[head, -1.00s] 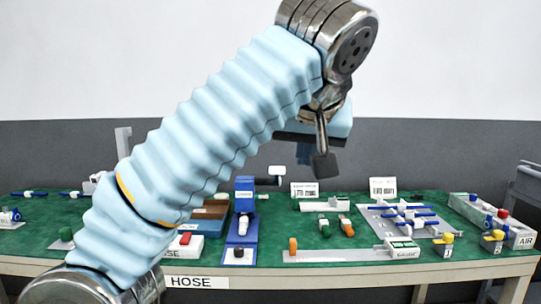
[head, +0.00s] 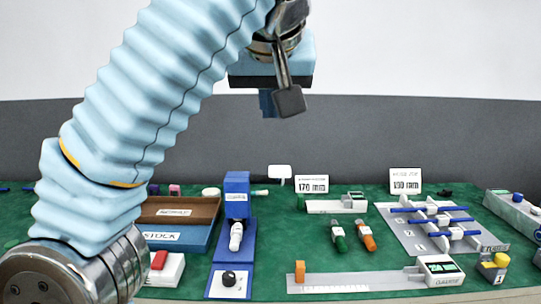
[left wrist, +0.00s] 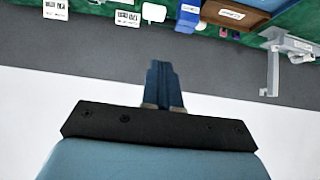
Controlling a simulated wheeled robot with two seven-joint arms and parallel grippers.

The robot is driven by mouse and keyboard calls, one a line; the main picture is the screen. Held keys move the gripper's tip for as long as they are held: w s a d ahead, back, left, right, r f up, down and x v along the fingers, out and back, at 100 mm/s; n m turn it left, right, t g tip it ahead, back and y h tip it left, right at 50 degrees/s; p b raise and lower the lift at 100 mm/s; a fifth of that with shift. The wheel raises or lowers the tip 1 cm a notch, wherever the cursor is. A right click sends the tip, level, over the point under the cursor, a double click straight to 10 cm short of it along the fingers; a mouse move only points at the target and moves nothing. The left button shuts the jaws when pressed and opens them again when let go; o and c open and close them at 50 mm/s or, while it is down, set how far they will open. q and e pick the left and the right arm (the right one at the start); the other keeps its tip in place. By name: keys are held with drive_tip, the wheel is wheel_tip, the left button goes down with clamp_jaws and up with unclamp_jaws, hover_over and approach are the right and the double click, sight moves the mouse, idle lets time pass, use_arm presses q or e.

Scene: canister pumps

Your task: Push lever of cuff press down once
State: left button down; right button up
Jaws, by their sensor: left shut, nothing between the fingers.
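The cuff press (head: 236,200) is a blue upright block on a blue base, left of centre on the green table in the head view. A lever (head: 260,192) with a pale tip sticks out from its right side. A white-and-dark piece lies on its base, and a black knob (head: 229,278) sits at the near end. My left gripper (head: 268,103) has blue fingers, closed together and empty, above and behind the press in the picture, touching nothing. In the left wrist view the fingers (left wrist: 162,85) point toward the press (left wrist: 188,15), which appears upside down. My right gripper is not in view.
A STOCK tray (head: 210,240) stands left of the press. Green and orange parts (head: 338,235) lie to the right, with a long grey gauge (head: 340,283) in front and a rack (head: 435,222) farther right.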

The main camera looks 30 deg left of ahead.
use_arm(q)
approach(270, 168)
drive_tip(key=w+a+r, duration=0.1)
drive_tip(key=w, duration=0.1)
drive_tip(key=shift+w+a+f+b, duration=0.2)
drive_tip(key=shift+w+f+b, duration=0.1)
drive_tip(key=shift+f, duration=0.55)
drive_tip(key=shift+w+a+f+b, duration=0.2)
drive_tip(key=shift+f+b, duration=0.1)
drive_tip(key=shift+f, duration=0.6)
drive_tip(key=shift+w+a+f+b, duration=0.2)
drive_tip(key=shift+w+f+b, duration=0.1)
drive_tip(key=shift+f, duration=0.55)
